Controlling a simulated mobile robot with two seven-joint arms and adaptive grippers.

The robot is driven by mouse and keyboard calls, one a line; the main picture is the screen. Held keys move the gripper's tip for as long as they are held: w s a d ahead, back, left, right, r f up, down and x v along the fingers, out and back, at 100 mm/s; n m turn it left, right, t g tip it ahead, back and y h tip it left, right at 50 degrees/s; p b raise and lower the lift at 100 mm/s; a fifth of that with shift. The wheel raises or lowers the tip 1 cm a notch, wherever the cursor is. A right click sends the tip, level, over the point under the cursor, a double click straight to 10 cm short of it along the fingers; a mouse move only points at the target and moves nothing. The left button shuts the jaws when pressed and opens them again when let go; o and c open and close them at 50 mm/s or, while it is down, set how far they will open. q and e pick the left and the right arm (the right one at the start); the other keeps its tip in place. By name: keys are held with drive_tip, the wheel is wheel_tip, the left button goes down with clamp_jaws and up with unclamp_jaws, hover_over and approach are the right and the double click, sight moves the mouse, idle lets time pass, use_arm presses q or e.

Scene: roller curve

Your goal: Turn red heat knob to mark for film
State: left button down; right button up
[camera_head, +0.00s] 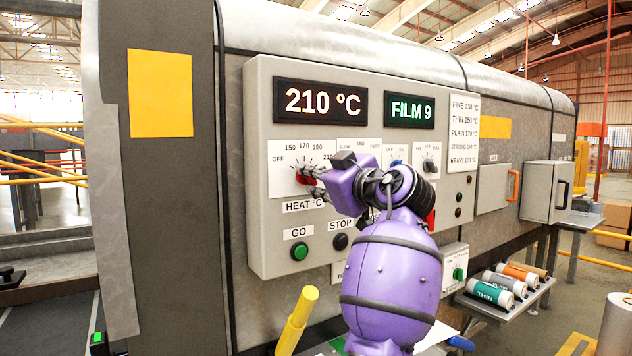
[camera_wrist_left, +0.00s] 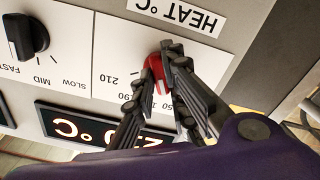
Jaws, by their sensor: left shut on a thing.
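The red heat knob (camera_head: 304,179) is on the white HEAT °C dial plate (camera_head: 283,186) of the grey control panel. My left gripper (camera_head: 314,175) is shut on it, with one finger on each side in the left wrist view (camera_wrist_left: 152,70). The red knob (camera_wrist_left: 157,72) shows between the fingertips there. Its exact pointing is partly hidden by the fingers. The heat display (camera_head: 320,101) reads 210 °C. The film display (camera_head: 409,110) reads FILM 9. The chart (camera_head: 465,118) lists FINE 130, THIN 150, PLAIN 170, STRONG 190 and HEAVY 210.
The green GO button (camera_head: 299,251) and dark STOP button (camera_head: 340,241) sit below the dial. A black SLOW-MID-FAST knob (camera_wrist_left: 27,36) is beside it. Film rolls (camera_head: 490,293) lie on a shelf at lower right. A yellow post (camera_head: 297,320) stands in front of the machine.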

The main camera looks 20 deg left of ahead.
idle(0.5)
use_arm(q)
drive_tip(key=c, duration=2)
unclamp_jaws()
drive_tip(key=shift+o, duration=1.2)
use_arm(e)
drive_tip(key=shift+s+d+f, duration=0.1)
drive_tip(key=shift+s, duration=0.35)
drive_tip(key=shift+w, duration=0.15)
use_arm(q)
drive_tip(key=v, duration=1.2)
use_arm(e)
drive_tip(key=shift+w, duration=0.15)
